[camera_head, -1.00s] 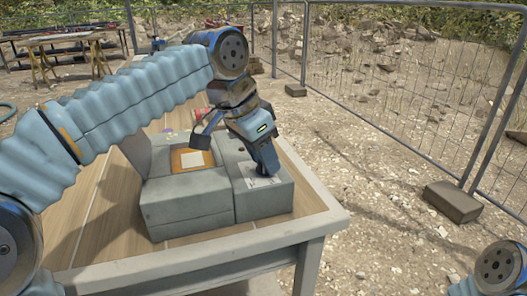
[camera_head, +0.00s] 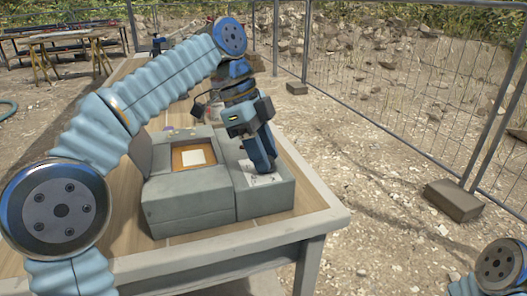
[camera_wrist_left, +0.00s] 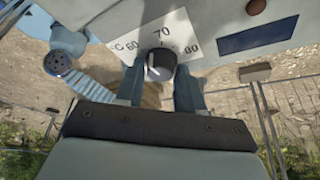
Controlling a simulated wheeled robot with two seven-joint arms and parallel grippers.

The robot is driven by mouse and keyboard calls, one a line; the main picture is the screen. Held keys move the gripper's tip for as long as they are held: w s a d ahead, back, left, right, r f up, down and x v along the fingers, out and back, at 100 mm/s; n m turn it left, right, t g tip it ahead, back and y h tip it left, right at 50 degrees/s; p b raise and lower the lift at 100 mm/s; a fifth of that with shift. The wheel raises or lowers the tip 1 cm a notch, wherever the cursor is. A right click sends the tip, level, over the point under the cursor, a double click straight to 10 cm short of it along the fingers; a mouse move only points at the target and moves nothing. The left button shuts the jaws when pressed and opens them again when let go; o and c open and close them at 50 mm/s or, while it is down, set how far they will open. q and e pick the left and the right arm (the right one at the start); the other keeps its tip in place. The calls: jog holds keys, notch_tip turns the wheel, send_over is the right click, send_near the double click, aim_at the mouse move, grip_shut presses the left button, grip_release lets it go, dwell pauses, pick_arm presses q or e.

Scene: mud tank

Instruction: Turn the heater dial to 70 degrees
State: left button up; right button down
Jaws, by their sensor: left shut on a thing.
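The grey heater box (camera_head: 188,207) stands on the wooden table, with a white scale plate (camera_head: 252,177) on its right-hand section. In the left wrist view the plate (camera_wrist_left: 178,27) reads 60, 70 and 80, with 70 in the middle. The dark round dial (camera_wrist_left: 161,62) sits below the 70. A white line shows on its left part; exactly where it points is hard to tell. My left gripper (camera_head: 262,170) reaches down onto the plate, and its fingers (camera_wrist_left: 161,84) are shut on the dial, one on each side. My right gripper is out of view.
The table (camera_head: 200,259) has a bare strip in front of the box. An orange-framed recess (camera_head: 193,156) with a pale card lies left of the plate. A wire fence (camera_head: 400,85) and a loose block (camera_head: 453,200) stand on the ground to the right.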

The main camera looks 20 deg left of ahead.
pick_arm(q)
jog(key=m+g, duration=0.1)
jog(key=m, duration=0.4)
jog(key=shift+w+g+y, duration=0.15)
jog(key=shift+g+y, duration=0.25)
jog(key=shift+m, duration=0.3)
jog(key=o, duration=1)
